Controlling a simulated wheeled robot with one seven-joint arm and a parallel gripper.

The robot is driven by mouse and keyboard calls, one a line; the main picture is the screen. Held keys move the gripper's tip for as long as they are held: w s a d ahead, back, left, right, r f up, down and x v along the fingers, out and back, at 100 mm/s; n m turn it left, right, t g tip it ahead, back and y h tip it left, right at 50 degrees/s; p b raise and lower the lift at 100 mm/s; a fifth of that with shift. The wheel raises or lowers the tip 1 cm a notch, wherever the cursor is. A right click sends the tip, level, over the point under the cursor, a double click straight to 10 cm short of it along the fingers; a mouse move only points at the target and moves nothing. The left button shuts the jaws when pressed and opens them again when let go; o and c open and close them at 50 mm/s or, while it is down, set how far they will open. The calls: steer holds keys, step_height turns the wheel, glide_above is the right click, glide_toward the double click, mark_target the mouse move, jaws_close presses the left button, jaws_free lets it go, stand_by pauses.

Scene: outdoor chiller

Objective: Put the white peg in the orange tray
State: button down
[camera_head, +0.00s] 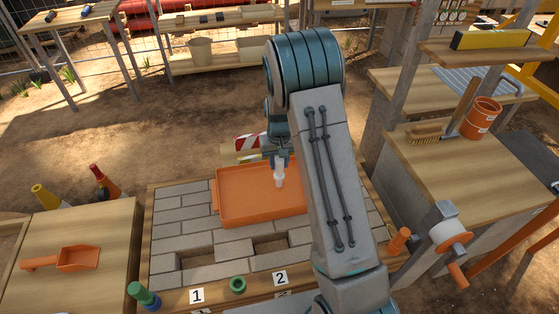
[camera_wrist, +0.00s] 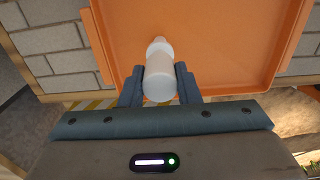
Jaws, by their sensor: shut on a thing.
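The white peg (camera_head: 279,173) is upright in the head view, held below my gripper (camera_head: 280,160) over the orange tray (camera_head: 235,205). In the wrist view the white peg (camera_wrist: 160,72) is between the two fingers of my gripper (camera_wrist: 160,88), which is shut on it. The orange tray (camera_wrist: 230,40) fills the area beyond and below the peg in that view. I cannot tell whether the peg's lower end touches the tray floor. No other thing shows on the visible part of the tray; my arm hides its right side.
The tray lies on a brick-topped table (camera_head: 185,215) with two recesses and number cards. A green ring (camera_head: 237,285) and a green peg (camera_head: 142,294) are at the front edge. An orange scoop (camera_head: 70,259) lies on the left table. A shelf bench with a brush (camera_head: 425,133) stands right.

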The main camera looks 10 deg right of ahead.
steer(key=shift+f, duration=0.1)
steer(key=c, duration=1.1)
jaws_free()
step_height(320, 180, up, 12)
steer(key=s+r+t, duration=0.2)
steer(key=s+r, duration=0.8)
steer(key=s, duration=0.4)
steer(key=shift+t, duration=0.5)
steer(key=shift+s+d+b, duration=0.1)
steer(key=shift+s+b, duration=0.2)
steer(key=shift+s, duration=6.55)
